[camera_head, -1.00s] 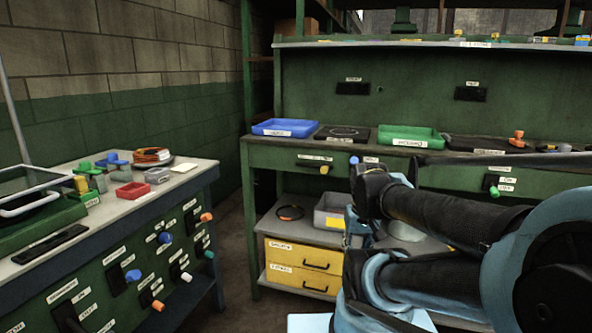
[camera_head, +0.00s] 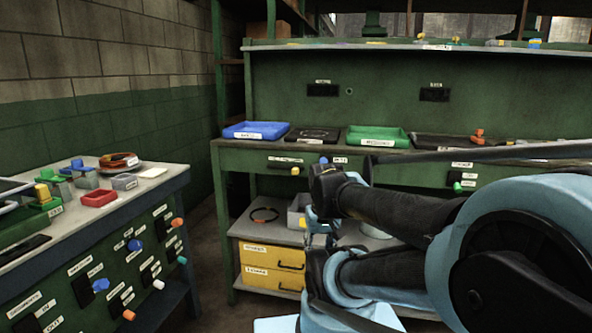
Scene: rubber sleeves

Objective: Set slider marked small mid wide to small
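On the front of the green bench, below the blue tray, a slider with a yellow knob (camera_head: 295,171) sits on a dark plate under a long white label (camera_head: 285,159). The label's words are too small to read surely, so I cannot confirm that it is the small-mid-wide slider. The knob is near the plate's right end. My folded arm (camera_head: 400,215) fills the lower right, to the right of this slider and nearer the camera. No gripper fingers can be made out.
A left workbench (camera_head: 165,196) carries labelled coloured knobs on its front and a red tray (camera_head: 99,198) on top. The green bench holds a blue tray (camera_head: 256,130) and a green tray (camera_head: 378,137). Yellow drawers (camera_head: 272,258) sit below. Floor shows between the benches.

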